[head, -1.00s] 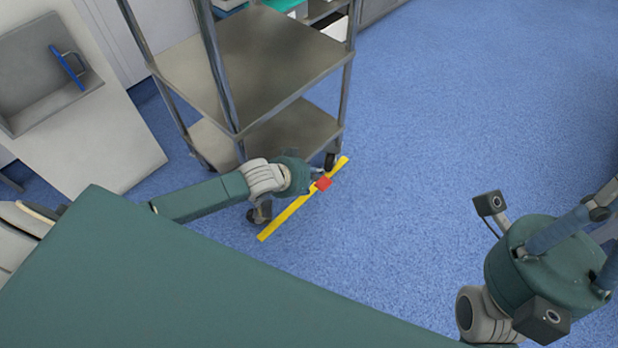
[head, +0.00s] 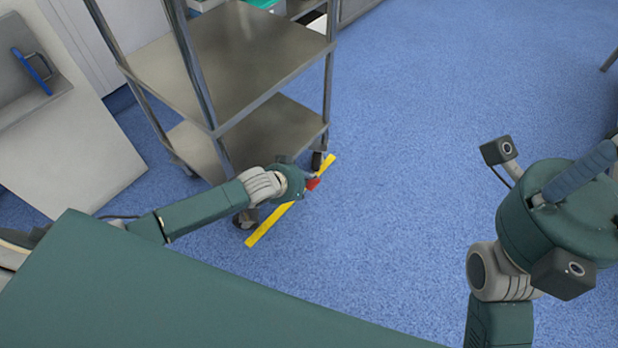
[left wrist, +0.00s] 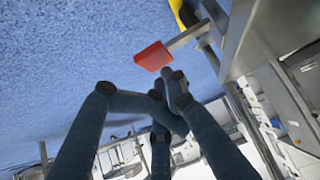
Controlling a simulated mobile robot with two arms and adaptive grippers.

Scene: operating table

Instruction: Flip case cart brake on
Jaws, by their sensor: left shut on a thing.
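The case cart (head: 235,60) is a grey metal shelf trolley at upper left in the head view. Its red brake pedal (head: 312,184) sits low by the yellow bar (head: 268,221) at the cart's wheels. My left gripper (head: 302,180) is down at the pedal. In the left wrist view the red pedal (left wrist: 153,56) is on a grey lever, and the left gripper's fingers (left wrist: 165,85) are closed together against its near edge. The exact contact is partly hidden. My right gripper (head: 575,185) is at the right, away from the cart; its fingertips are not clear.
A cart wheel (head: 246,217) stands beside the yellow bar. A pale panel with a blue handle (head: 32,70) is at far left. The blue floor right of the cart is clear.

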